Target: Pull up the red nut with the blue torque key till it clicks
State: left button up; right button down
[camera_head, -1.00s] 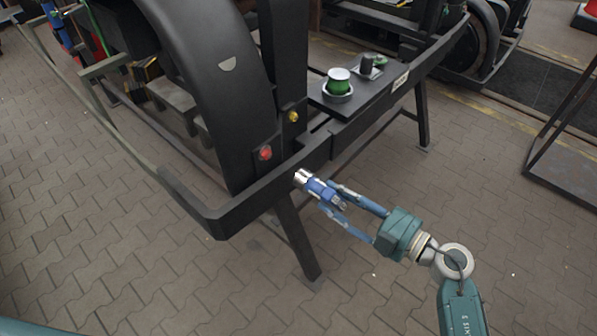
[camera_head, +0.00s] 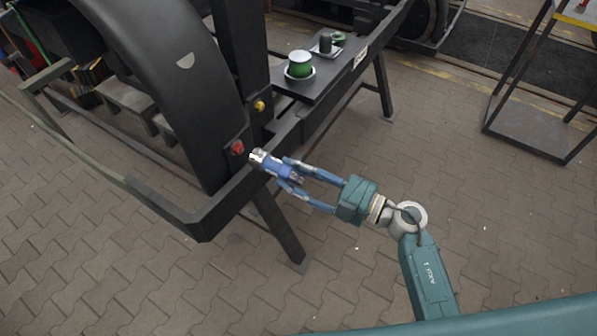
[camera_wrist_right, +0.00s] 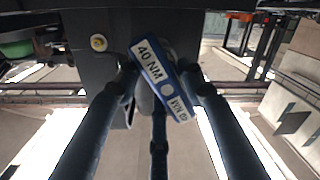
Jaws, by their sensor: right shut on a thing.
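The red nut (camera_head: 237,147) sits on the dark frame beside the large black wheel arch in the head view. A yellow nut (camera_head: 260,106) is up and to its right, and it also shows in the right wrist view (camera_wrist_right: 99,42). My right gripper (camera_head: 284,174) is shut on the blue torque key (camera_head: 275,167), whose silver socket end points toward the red nut. The socket looks close to the nut but apart from it in the picture. The key's label reads 40 NM in the right wrist view (camera_wrist_right: 152,65). The red nut is hidden there. My left gripper is not in view.
A black shelf (camera_head: 318,85) on the frame holds a green spool (camera_head: 300,64) and a small dark cylinder (camera_head: 325,44). A dark frame rail (camera_head: 222,204) runs below the nut. A metal trolley (camera_head: 525,135) stands at right. The paved floor between is clear.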

aim_at(275, 163)
jog(key=shift+p+x, duration=0.35)
jog(key=shift+x, duration=2.4)
jog(key=shift+w+r, duration=0.1)
jog(key=shift+r, duration=0.05)
jog(key=shift+m+p, duration=0.7)
jog(key=shift+p, duration=0.55)
jog(key=shift+m+p, duration=0.3)
